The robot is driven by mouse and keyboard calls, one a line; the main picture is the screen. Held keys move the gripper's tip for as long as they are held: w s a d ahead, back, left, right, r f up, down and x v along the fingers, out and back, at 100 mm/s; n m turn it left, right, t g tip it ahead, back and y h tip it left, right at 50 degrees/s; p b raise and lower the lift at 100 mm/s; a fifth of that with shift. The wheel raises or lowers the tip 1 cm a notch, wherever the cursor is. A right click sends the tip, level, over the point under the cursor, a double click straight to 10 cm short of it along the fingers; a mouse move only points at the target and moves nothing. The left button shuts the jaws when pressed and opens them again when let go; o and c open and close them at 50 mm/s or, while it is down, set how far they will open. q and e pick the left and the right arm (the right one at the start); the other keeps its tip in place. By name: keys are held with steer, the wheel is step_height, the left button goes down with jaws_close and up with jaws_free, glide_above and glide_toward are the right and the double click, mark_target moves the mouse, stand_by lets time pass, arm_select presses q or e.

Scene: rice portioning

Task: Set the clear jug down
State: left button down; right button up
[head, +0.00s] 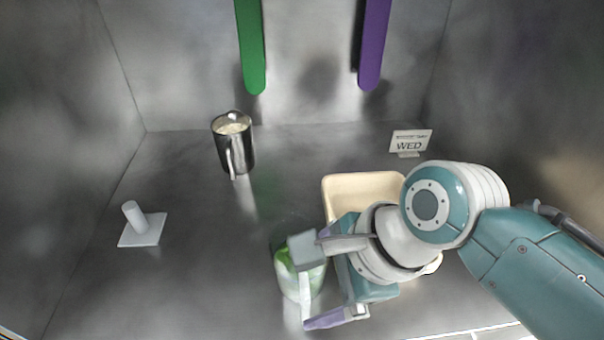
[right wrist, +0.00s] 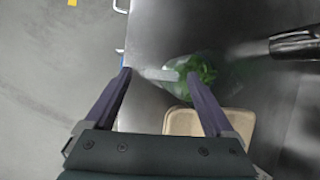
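The clear jug (head: 288,278), with green contents, appears to stand upright on the grey worktop near the front, partly hidden behind my right gripper. It also shows in the right wrist view (right wrist: 205,72), with its pale handle (right wrist: 155,74) reaching across between my fingertips. My right gripper (head: 316,279) is open, with its two purple fingers wide apart, one on each side of the handle. The fingers do not appear closed on it. My left gripper is not in view.
A beige tray (head: 345,184) lies just behind my right gripper. A metal pitcher (head: 236,152) with pale contents stands at the back. A white stand with a peg (head: 142,236) is at left, and a WED sign (head: 409,143) at back right.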

steer(key=shift+o, duration=0.2)
steer(key=shift+s+d+r+p, duration=0.15)
steer(key=shift+r+p, duration=0.15)
steer(key=shift+r, duration=0.25)
steer(key=p+v, duration=0.3)
steer(key=v, duration=0.8)
steer(key=s+d+r+n+h, duration=0.1)
steer(key=s+d+n+h, duration=0.1)
steer(key=s+d+n, duration=0.3)
steer(key=s+d+r+n+t+h, duration=0.1)
steer(key=s+d+n+h, duration=0.2)
steer(key=s+n, duration=0.5)
steer(key=d+n, duration=0.1)
steer(key=n, duration=0.4)
steer(key=shift+d+n, duration=0.4)
steer(key=shift+s, duration=0.1)
step_height(320, 180, up, 27)
steer(key=p, duration=2.6)
steer(key=shift+f, duration=0.25)
